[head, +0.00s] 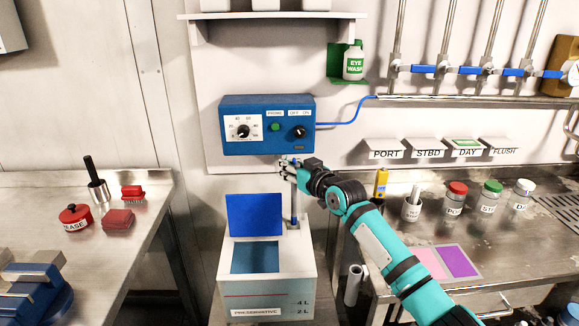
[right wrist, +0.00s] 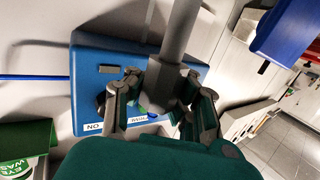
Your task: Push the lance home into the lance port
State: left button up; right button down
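The lance (head: 294,205) is a thin grey upright rod at the right rear of the white preservative tank (head: 268,285). Its lower end has a blue part close to the tank top; the lance port itself is hidden or too small to make out. My right gripper (head: 287,165) is at the upper part of the lance, above the tank. In the right wrist view the grey lance (right wrist: 180,35) runs between the fingers of my right gripper (right wrist: 163,85), which appear closed around its thicker collar. My left gripper is not in view.
The tank's blue lid (head: 254,214) stands open just left of the lance. A blue control box (head: 268,104) is on the wall directly behind and above my gripper. A steel counter with jars (head: 455,200) is at right. A bench with red items (head: 118,221) is at left.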

jog(key=shift+r, duration=0.3)
dwell(0.5)
jog(key=shift+r+p, duration=0.1)
jog(key=shift+p, duration=0.6)
jog(key=shift+a, duration=0.1)
jog(key=shift+w, duration=0.1)
